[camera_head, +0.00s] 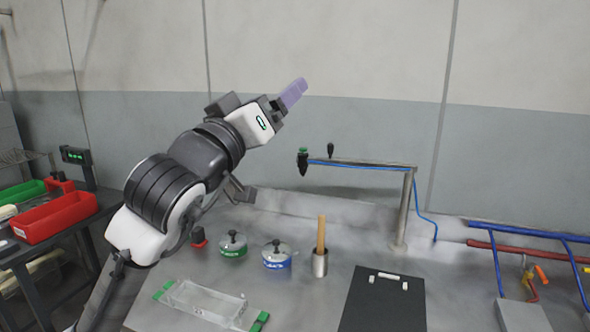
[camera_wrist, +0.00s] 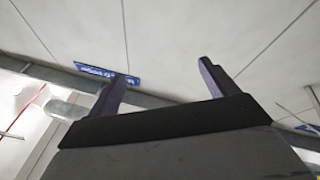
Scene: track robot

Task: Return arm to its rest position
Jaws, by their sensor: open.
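My arm is raised at the left middle of the head view, angled up and to the right. My gripper (camera_head: 291,95) is in front of the grey wall, high above the table and away from every object. In the wrist view my gripper (camera_wrist: 160,84) shows two purple fingers set wide apart, with nothing between them. The wrist camera looks up past the fingers at pale ceiling or wall panels.
On the grey table (camera_head: 310,300) stand a green-labelled pot (camera_head: 232,245), a blue-labelled pot (camera_head: 277,256), a metal cup (camera_head: 320,264) with a wooden stick, a clear tray (camera_head: 205,302) and a black board (camera_head: 384,303). A pole with a blue hose (camera_head: 360,167) rises right of my gripper. Red bins (camera_head: 55,217) are left.

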